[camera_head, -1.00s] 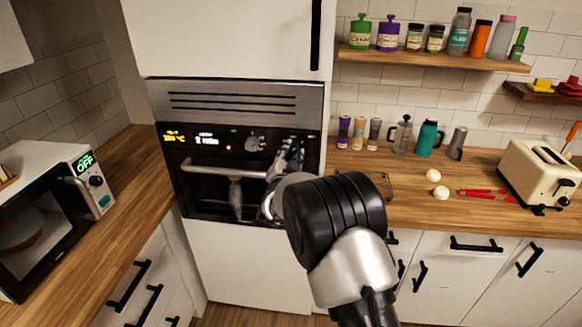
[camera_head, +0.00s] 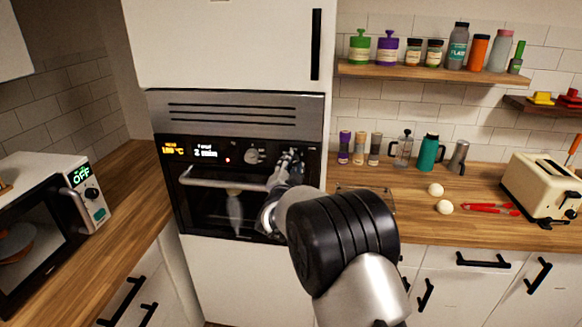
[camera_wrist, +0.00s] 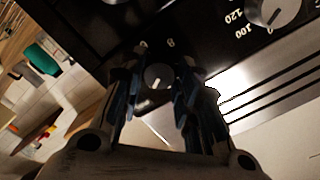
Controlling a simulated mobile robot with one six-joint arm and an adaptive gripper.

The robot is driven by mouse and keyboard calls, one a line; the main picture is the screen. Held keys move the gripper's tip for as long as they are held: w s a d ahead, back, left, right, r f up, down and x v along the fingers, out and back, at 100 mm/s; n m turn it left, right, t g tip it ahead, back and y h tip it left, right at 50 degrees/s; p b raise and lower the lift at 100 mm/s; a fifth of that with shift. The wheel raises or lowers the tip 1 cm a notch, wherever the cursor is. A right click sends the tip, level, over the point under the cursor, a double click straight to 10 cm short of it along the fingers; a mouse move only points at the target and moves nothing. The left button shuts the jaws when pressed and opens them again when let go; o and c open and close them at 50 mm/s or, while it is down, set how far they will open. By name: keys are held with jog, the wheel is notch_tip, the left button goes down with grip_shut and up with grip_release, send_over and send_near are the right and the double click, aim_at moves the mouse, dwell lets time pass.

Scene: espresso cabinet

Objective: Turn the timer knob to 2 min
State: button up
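The timer knob (camera_wrist: 158,76) is a small round dial with a white mark on the black oven panel. In the wrist view it sits between the two fingers of my gripper (camera_wrist: 158,72), with a gap on each side. The gripper is open. In the head view my gripper (camera_head: 291,160) is at the right end of the oven panel and hides the timer knob.
The temperature knob (camera_head: 253,156) is just left of my gripper; it also shows in the wrist view (camera_wrist: 272,10). The oven handle (camera_head: 225,180) runs below the panel. A worktop (camera_head: 410,215) with a toaster (camera_head: 545,185) is to the right.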

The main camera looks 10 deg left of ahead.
jog(key=o, duration=0.4)
jog(key=s, duration=1.2)
jog(key=shift+a, duration=0.2)
jog(key=shift+r, duration=0.1)
